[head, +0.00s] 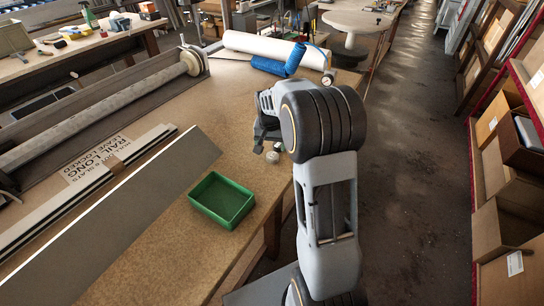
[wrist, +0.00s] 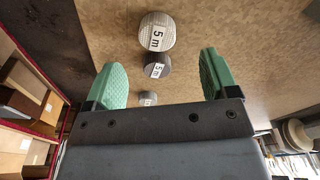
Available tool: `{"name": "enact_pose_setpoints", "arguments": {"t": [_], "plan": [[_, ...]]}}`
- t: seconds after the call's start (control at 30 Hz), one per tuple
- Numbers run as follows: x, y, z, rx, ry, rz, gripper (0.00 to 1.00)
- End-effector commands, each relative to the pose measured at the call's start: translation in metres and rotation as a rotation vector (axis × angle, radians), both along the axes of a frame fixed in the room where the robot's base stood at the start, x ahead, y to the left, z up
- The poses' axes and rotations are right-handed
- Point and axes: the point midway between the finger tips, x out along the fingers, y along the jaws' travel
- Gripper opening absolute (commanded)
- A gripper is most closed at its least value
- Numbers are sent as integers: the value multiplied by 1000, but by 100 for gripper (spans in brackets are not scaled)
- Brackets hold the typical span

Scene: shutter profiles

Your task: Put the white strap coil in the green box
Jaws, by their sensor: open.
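Several small strap coils lie on the brown workbench (head: 262,190) beneath and between my fingers. In the wrist view a pale coil (wrist: 157,20), a darker grey coil (wrist: 155,58) and a small light coil (wrist: 148,95) stand in a row, each labelled "5 m". The small light one is partly hidden by my gripper's body. I cannot surely tell which is the white one. In the head view a whitish coil (head: 272,158) shows beside my gripper (head: 262,143). My gripper is open and empty, its green fingers (wrist: 162,78) apart. The green box (head: 222,200) is empty, nearer the front.
Long shutter slats (head: 130,215) lie left of the green box. A blue roll (head: 280,65) and a white roll (head: 270,48) lie at the bench's far end. Shelves with cardboard boxes (head: 500,118) stand across the aisle on the right.

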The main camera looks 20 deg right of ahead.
Motion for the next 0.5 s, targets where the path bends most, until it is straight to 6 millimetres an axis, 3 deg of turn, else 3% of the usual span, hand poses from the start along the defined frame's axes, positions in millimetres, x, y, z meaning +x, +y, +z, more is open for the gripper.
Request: {"name": "enact_pose_setpoints", "arguments": {"t": [0.33,0.5], "plan": [[2,-4,-24,1,3,-2,80],[5,-8,-47,1,4,-2,80]]}}
